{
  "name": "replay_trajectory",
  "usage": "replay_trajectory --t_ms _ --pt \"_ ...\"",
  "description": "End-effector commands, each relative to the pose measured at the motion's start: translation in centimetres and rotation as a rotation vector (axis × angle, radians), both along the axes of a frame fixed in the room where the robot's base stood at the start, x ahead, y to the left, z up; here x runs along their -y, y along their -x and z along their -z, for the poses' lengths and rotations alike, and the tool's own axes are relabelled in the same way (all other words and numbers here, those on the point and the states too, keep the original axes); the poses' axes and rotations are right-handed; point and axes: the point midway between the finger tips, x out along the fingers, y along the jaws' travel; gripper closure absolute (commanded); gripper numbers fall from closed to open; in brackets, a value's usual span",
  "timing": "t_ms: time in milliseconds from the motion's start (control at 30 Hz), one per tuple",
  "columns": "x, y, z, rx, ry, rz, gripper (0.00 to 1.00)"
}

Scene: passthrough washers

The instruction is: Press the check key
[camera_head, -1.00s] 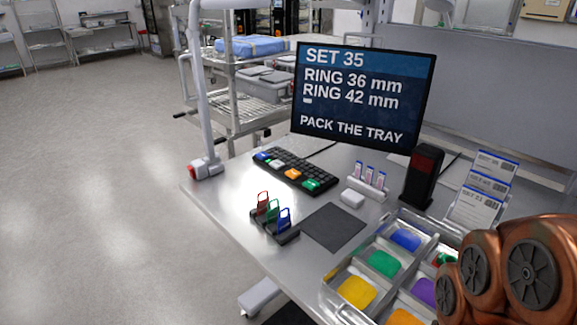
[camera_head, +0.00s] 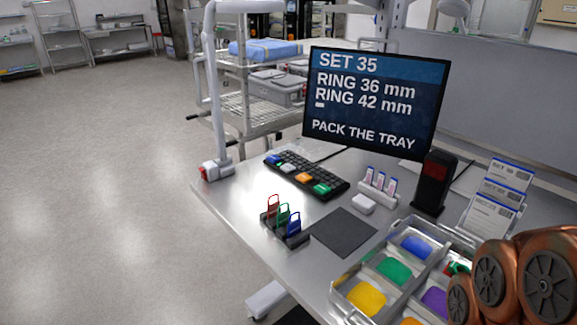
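A black keyboard (camera_head: 331,190) lies on the metal table below the monitor. It has several larger coloured keys: a blue key (camera_head: 273,159), a white key (camera_head: 286,167), an orange key (camera_head: 304,178) and a green key (camera_head: 322,188). I cannot read any marking on them, so I cannot tell which is the check key. The monitor (camera_head: 375,104) reads SET 35, RING 36 mm, RING 42 mm, PACK THE TRAY. Copper-coloured parts of my arm fill the lower right corner. My gripper is not in view.
A rack (camera_head: 285,236) with red, green and blue tags stands before the keyboard, beside a dark mat (camera_head: 343,232). A compartment tray (camera_head: 338,287) with coloured pieces lies front right. A black scanner-like device (camera_head: 433,183) and card stand (camera_head: 490,217) stand right. A white lamp post (camera_head: 216,100) rises left.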

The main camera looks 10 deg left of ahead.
Motion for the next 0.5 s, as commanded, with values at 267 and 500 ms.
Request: replay_trajectory --t_ms 267,500 --pt "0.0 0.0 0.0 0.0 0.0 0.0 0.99" --pt "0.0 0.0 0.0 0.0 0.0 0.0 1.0"
